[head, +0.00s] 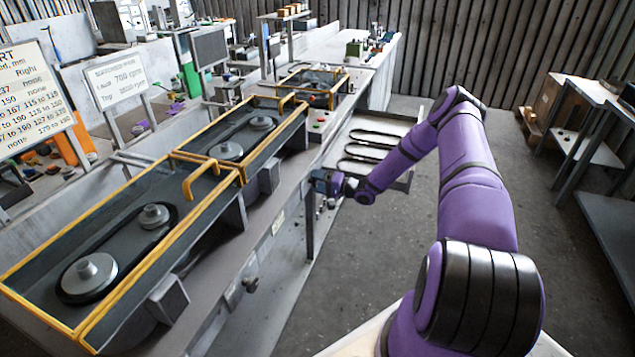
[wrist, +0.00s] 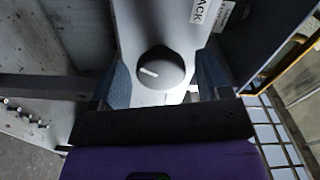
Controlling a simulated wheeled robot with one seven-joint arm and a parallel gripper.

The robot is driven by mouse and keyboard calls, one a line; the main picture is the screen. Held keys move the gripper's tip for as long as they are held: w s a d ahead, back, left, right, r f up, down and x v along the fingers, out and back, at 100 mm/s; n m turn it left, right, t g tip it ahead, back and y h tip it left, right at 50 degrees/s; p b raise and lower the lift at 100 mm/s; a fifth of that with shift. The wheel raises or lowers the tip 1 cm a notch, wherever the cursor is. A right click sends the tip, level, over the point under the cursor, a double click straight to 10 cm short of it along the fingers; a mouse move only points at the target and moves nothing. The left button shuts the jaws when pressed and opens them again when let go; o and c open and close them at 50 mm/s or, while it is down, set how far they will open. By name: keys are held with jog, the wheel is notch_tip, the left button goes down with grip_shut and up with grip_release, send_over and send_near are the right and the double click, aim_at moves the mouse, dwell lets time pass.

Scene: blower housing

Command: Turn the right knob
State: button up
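A dark round knob (wrist: 160,68) with a white pointer line shows in the wrist view on a pale panel. Its line points to the left and slightly up. My gripper (wrist: 164,72) is open, with one blue-grey finger on each side of the knob and a visible gap on both sides. In the head view my gripper (head: 326,182) is at the front of the long bench, and the knob there is hidden behind it. Another dark knob (head: 250,285) sticks out of the bench front, nearer to me.
Yellow-framed belt housings (head: 212,180) stand along the bench top. A tray (head: 402,183) with black belts lies behind my gripper. A label (wrist: 208,10) ending in "ACK" is above the knob.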

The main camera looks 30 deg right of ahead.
jog(key=v, duration=1)
jog(key=shift+s+d, duration=0.25)
jog(key=shift+r, duration=0.1)
dwell(0.3)
